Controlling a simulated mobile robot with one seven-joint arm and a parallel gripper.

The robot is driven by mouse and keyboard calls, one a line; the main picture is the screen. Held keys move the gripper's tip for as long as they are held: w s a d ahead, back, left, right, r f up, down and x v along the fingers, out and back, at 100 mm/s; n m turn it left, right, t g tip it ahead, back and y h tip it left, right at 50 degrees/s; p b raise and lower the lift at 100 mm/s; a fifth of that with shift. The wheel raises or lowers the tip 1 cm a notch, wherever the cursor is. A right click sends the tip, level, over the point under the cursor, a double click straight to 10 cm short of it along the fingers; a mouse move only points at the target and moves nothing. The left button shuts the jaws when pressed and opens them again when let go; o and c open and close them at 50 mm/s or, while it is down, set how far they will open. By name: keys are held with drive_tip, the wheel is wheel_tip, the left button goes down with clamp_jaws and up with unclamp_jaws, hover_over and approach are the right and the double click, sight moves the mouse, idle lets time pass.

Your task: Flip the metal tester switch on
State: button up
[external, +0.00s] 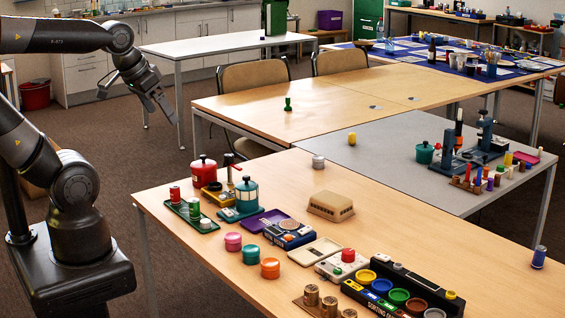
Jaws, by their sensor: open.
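I cannot tell for sure which device is the metal tester. A blue box with a round plate on top (289,234) lies on the near wooden table. My gripper (160,107) is open and empty, high at the upper left, pointing down over the floor, well apart from all of these devices.
On the near table (450,250), red (203,170) and teal (246,192) pots stand at the left edge. Pink, green and orange round tins (270,268) stand in front. A black sorting rack (405,290) with coloured cups is at the front.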

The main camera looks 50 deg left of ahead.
drive_tip(key=c, duration=0.4)
drive_tip(key=shift+w+d, duration=0.1)
drive_tip(key=shift+w, duration=0.35)
drive_tip(key=c, duration=0.3)
drive_tip(key=shift+g, duration=0.5)
drive_tip(key=w, duration=0.2)
drive_tip(key=w+d, duration=0.1)
drive_tip(key=w, duration=0.2)
drive_tip(key=w+d, duration=0.1)
drive_tip(key=w, duration=0.2)
drive_tip(key=c, duration=0.8)
drive_tip(key=shift+g, duration=0.6)
drive_tip(key=w+d+f, duration=0.1)
drive_tip(key=w, duration=0.2)
drive_tip(key=w+d+f, duration=0.1)
drive_tip(key=w, duration=0.1)
drive_tip(key=w+d+f, duration=0.1)
drive_tip(key=w, duration=0.2)
drive_tip(key=shift+w+d+f, duration=0.2)
drive_tip(key=shift+w+d, duration=0.1)
drive_tip(key=shift+d, duration=0.05)
clamp_jaws()
drive_tip(key=w+d+f+g, duration=0.1)
drive_tip(key=w+d+f, duration=0.9)
drive_tip(key=w+f, duration=0.3)
wheel_tip(320, 180, down, 2)
drive_tip(key=shift+f+g, duration=0.1)
drive_tip(key=shift+g, duration=0.3)
drive_tip(key=shift+w, duration=0.1)
